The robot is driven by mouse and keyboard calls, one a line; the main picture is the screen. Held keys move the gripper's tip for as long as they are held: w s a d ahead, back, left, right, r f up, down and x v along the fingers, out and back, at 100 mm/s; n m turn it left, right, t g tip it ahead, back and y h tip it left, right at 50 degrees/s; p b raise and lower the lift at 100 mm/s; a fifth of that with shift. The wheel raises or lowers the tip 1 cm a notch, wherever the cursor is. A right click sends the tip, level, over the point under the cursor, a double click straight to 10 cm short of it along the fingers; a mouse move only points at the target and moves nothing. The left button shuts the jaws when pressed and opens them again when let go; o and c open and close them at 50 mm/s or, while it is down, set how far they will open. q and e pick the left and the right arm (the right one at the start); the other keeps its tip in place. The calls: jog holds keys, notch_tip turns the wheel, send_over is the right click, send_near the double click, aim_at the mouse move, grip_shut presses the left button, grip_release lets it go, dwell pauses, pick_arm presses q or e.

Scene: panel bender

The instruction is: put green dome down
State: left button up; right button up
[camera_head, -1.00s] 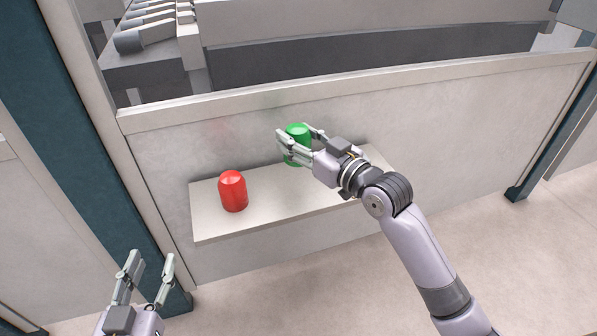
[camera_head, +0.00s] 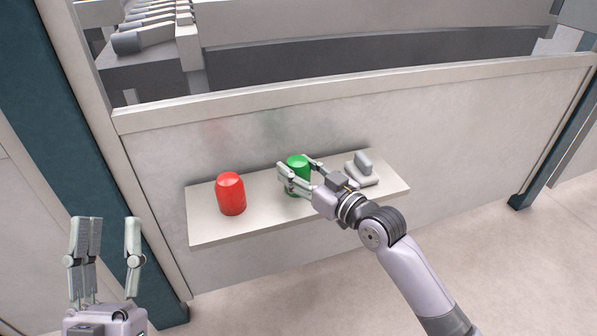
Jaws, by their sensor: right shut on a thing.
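The green dome (camera_head: 297,163) is upright on or just above the middle of the pale shelf (camera_head: 222,232); its lower part is partly hidden by my fingers, so I cannot tell if its base touches. My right gripper (camera_head: 298,174) is shut on the green dome, with its fingers on either side, reaching in from the right. My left gripper (camera_head: 104,245) is at the lower left, away from the shelf, its fingers apart and empty.
A red dome (camera_head: 230,194) stands on the shelf left of the green one. A grey lever-like part on a light base (camera_head: 362,170) sits at the shelf's right. A panel wall (camera_head: 400,125) rises behind, with a dark teal post (camera_head: 110,190) at left.

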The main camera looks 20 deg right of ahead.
pick_arm(q)
jog(key=shift+s+r, duration=0.1)
pick_arm(e)
jog(key=shift+f, duration=0.1)
jog(key=o, duration=1.1)
pick_arm(q)
jog(key=shift+r, duration=0.1)
pick_arm(e)
jog(key=p+v, duration=0.2)
jog(key=v, duration=0.9)
pick_arm(q)
jog(key=w+f+g+y, duration=0.1)
jog(key=w+f+g, duration=0.3)
jog(key=f, duration=0.3)
jog(key=shift+f+g+y, duration=0.3)
jog(key=shift+g+y, duration=0.1)
jog(key=shift+g, duration=0.2)
pick_arm(e)
jog(key=s+a+r+t, duration=0.1)
jog(key=s+a, duration=0.1)
jog(key=s+a+r+m+t+h, duration=0.1)
jog(key=s+a+r, duration=0.1)
jog(key=a, duration=0.1)
jog(key=s+a+r+m+t+h, duration=0.1)
jog(key=s+a+r+t, duration=0.1)
jog(key=s+a, duration=0.1)
jog(key=shift+a+r, duration=0.2)
jog(key=shift+a, duration=0.05)
